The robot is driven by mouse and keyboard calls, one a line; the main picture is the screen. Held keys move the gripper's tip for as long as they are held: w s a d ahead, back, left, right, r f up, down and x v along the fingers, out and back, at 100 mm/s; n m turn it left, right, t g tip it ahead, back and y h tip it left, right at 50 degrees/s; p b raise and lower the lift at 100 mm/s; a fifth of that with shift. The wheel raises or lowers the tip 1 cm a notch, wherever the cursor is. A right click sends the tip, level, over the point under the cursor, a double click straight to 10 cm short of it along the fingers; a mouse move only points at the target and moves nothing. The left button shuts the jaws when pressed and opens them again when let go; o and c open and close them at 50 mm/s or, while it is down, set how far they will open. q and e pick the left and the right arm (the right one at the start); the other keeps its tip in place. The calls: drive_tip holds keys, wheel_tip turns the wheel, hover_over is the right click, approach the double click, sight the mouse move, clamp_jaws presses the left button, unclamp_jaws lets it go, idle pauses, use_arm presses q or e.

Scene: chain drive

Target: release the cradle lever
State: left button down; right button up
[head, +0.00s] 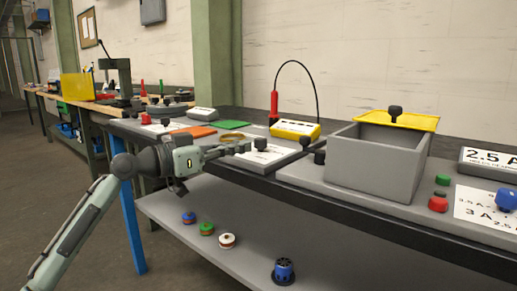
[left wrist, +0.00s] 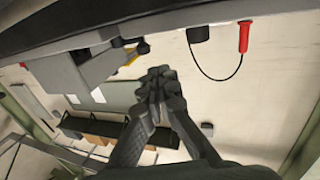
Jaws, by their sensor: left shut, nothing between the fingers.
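My left gripper (head: 238,149) reaches in from the left at the front edge of the grey bench top, with its fingers level and pointing right. In the left wrist view its dark fingers (left wrist: 160,84) are together with nothing between them. Just beyond the fingertips, in the head view, is a black knob (head: 260,144) at a grey block with a white label. Two more black knobs (head: 305,141) (head: 319,157) stand farther right along the front. I cannot tell which of these belongs to the cradle lever. My right gripper is not in view.
A grey open box (head: 375,165) with a raised yellow lid (head: 397,119) stands right of the knobs. Behind are a yellow block (head: 295,130) and a red handle (head: 274,105) on a black cable. Several small round parts sit on the lower shelf (head: 245,255).

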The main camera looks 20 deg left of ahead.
use_arm(q)
drive_tip(key=shift+s+a, duration=0.5)
drive_tip(key=shift+a, duration=0.05)
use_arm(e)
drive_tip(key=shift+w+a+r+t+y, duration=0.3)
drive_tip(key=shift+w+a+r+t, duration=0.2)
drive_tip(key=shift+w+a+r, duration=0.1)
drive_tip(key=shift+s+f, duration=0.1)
use_arm(q)
drive_tip(key=n+h+p, duration=0.1)
drive_tip(key=n, duration=0.4)
drive_tip(key=n+g+p, duration=0.1)
drive_tip(key=n, duration=0.4)
drive_tip(key=n+g+h+p, duration=0.1)
drive_tip(key=n, duration=0.4)
drive_tip(key=shift+s+n+h, duration=0.25)
drive_tip(key=shift+n+h, duration=0.05)
drive_tip(key=shift+n, duration=0.1)
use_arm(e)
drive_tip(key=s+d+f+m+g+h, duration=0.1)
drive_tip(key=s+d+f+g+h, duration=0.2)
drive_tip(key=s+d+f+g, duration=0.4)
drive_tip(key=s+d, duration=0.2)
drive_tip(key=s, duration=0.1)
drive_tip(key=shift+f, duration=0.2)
use_arm(q)
drive_tip(key=shift+p, duration=0.3)
